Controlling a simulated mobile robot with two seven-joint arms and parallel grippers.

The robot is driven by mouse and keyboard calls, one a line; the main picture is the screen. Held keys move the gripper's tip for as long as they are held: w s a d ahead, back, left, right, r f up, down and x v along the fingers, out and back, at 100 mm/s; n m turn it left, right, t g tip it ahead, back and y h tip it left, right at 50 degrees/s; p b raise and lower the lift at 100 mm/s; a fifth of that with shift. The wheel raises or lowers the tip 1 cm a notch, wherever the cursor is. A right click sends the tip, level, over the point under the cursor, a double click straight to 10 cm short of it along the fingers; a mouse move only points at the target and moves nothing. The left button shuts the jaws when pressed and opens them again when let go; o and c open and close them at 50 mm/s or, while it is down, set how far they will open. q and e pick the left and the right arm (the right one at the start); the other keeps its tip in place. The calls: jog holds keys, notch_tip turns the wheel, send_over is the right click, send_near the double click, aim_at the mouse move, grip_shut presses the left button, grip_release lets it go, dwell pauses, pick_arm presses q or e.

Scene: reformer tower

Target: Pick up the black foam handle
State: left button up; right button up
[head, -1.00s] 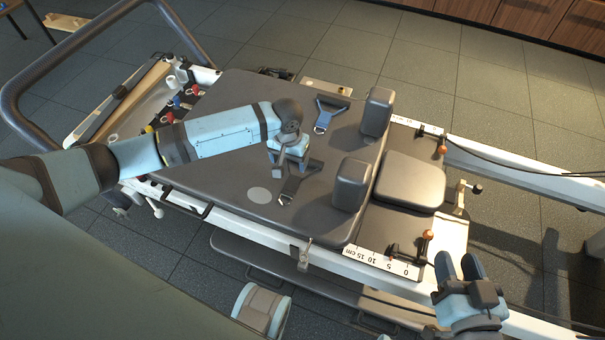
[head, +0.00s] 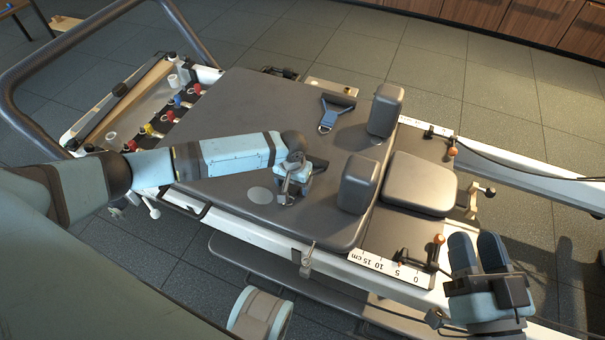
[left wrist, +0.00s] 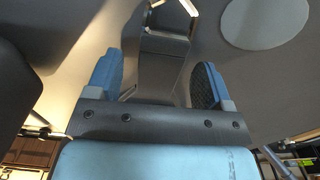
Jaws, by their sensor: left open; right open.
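A black foam handle (head: 318,164) with a dark strap lies on the carriage, mostly hidden behind my left gripper. My left gripper (head: 289,190) points down over its strap, fingers apart. In the left wrist view the dark strap (left wrist: 163,68) lies between the two blue fingertips (left wrist: 157,75), with a metal ring at the top. I cannot tell whether the fingers touch it. A second black handle (head: 340,99) with a blue strap and a ring lies farther back. My right gripper (head: 478,244) is open and empty at the lower right, beside the rail.
The dark padded carriage (head: 240,110) carries two upright shoulder blocks (head: 385,110) (head: 358,185) right of my left gripper. A headrest (head: 420,183) lies beyond them. The white rail with a centimetre scale (head: 385,268) runs along the near side. Coloured springs (head: 150,130) sit at the left end.

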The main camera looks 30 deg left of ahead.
pick_arm(q)
jog(key=shift+f, duration=0.4)
jog(key=shift+r, duration=0.1)
jog(key=c, duration=1.3)
jog(key=shift+r, duration=0.1)
